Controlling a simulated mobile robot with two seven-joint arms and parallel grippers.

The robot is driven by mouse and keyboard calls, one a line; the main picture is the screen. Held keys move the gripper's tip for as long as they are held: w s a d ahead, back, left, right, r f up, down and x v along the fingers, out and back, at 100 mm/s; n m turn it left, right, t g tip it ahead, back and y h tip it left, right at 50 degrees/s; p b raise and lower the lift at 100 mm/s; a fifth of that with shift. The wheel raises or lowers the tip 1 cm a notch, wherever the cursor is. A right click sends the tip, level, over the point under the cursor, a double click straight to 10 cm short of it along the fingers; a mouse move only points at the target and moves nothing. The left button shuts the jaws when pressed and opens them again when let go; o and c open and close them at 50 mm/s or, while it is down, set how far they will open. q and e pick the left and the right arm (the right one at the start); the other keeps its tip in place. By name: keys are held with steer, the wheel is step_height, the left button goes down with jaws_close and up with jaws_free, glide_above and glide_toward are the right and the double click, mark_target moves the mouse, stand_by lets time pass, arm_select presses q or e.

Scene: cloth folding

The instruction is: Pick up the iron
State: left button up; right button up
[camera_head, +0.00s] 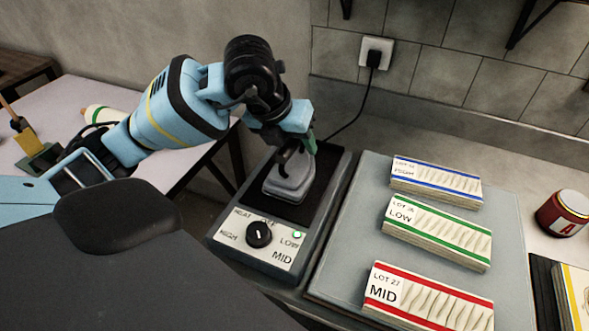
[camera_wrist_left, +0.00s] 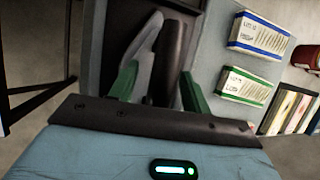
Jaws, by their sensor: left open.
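The iron (camera_head: 287,186) has a grey body and a dark handle. It stands on the black pad of a heating station (camera_head: 232,252) with a dial. My left gripper (camera_head: 298,146) is open, right above the iron at its handle. In the left wrist view the green fingers (camera_wrist_left: 158,82) are apart, with the dark handle (camera_wrist_left: 174,50) between them in the picture; whether they touch it cannot be told. The gripper and wrist hide part of the handle in the head view. My right gripper is not in view.
Right of the station, a grey board (camera_head: 350,215) bears labelled cloth stacks with blue (camera_head: 436,182), green (camera_head: 437,231) and red (camera_head: 428,300) stripes. A red jar (camera_head: 563,213) stands at the far right. A black cord runs to a wall socket (camera_head: 375,53) behind.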

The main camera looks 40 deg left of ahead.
arm_select(q)
jaws_close()
stand_by(1.4)
steer(key=shift+r, duration=0.1)
